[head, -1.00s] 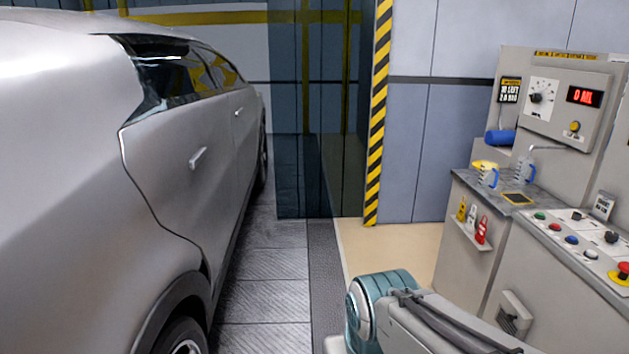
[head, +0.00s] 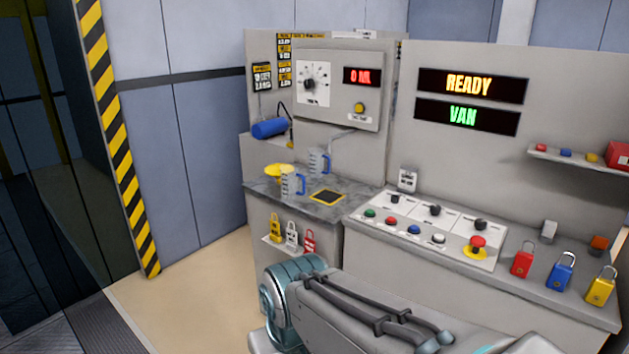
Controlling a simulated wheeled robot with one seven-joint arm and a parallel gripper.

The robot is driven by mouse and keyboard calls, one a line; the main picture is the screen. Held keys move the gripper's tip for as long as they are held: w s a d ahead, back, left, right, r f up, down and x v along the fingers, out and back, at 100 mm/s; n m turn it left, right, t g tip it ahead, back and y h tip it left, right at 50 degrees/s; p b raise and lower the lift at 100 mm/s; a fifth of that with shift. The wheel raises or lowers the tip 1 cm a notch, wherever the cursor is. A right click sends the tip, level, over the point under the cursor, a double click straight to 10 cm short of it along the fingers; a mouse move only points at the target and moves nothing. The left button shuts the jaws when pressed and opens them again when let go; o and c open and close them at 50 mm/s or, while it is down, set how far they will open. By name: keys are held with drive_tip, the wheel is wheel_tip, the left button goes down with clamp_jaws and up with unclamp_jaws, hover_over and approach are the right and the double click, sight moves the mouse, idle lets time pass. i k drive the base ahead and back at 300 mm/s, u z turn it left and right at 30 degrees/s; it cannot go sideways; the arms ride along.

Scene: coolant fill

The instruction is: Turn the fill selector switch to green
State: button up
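Several black knobs are in the head view, and I cannot tell from labels which is the fill selector switch. One knob (head: 309,84) sits in a round marked dial on the upright grey panel (head: 340,112), beside a red display (head: 362,76) that reads 0 with small letters. Three smaller black knobs stand on the sloped white control panel (head: 455,225): a left one (head: 394,198), a middle one (head: 435,210) and a right one (head: 480,224). My gripper is not in view; only my arm links show at the bottom.
Colored push buttons and a red mushroom button (head: 477,244) are on the control panel. Signs read READY (head: 468,84) and VAN (head: 463,115). Floor at left is free.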

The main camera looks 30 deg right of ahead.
sight(435, 210)
drive_tip(key=z, duration=0.8)
drive_tip(key=i, duration=0.85)
drive_tip(key=z, duration=1.25)
drive_tip(key=i, duration=0.35)
drive_tip(key=z, duration=0.2)
